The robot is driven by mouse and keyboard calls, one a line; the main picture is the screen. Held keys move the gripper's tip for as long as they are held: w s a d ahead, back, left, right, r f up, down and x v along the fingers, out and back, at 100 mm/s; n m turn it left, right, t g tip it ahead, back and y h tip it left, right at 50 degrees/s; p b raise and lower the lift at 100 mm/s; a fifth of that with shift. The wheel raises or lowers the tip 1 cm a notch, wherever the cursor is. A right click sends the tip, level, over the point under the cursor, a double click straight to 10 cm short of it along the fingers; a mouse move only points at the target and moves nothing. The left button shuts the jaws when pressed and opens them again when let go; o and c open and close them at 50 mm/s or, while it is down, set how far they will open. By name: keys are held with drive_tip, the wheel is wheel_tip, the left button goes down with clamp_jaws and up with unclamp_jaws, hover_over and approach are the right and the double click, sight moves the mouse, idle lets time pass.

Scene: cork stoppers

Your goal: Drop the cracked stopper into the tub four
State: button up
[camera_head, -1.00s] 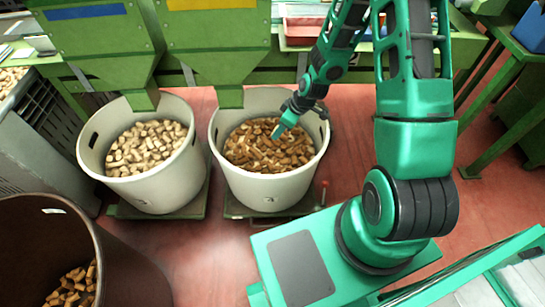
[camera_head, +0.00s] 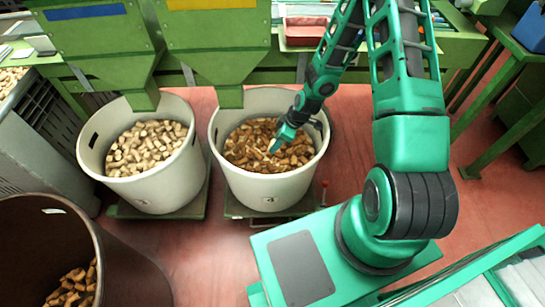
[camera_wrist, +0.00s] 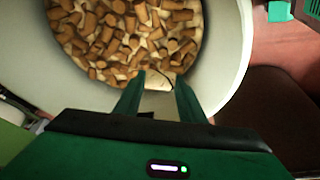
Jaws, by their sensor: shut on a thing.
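My gripper (camera_head: 274,147) is inside the pale round tub marked 4 (camera_head: 262,185), low over the brown stoppers in it. In the wrist view my gripper (camera_wrist: 160,76) is shut on a pale stopper (camera_wrist: 157,79) with a dark crack line. The fingers hide part of this stopper. The tub's inner wall (camera_wrist: 225,60) and its brown stoppers (camera_wrist: 125,35) show beyond the fingertips. I cannot tell whether the held stopper touches the pile.
A similar tub (camera_head: 150,185) with paler stoppers stands to the left. A dark brown bin (camera_head: 120,265) with some stoppers is at the lower left. Green hoppers (camera_head: 218,45) hang over the back of both tubs. Red floor (camera_head: 220,265) is open in front.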

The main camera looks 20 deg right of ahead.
drive_tip(key=shift+f, duration=0.1)
drive_tip(key=o, duration=1.1)
drive_tip(key=v, duration=1)
drive_tip(key=shift+d+r, duration=0.15)
drive_tip(key=shift+r, duration=0.2)
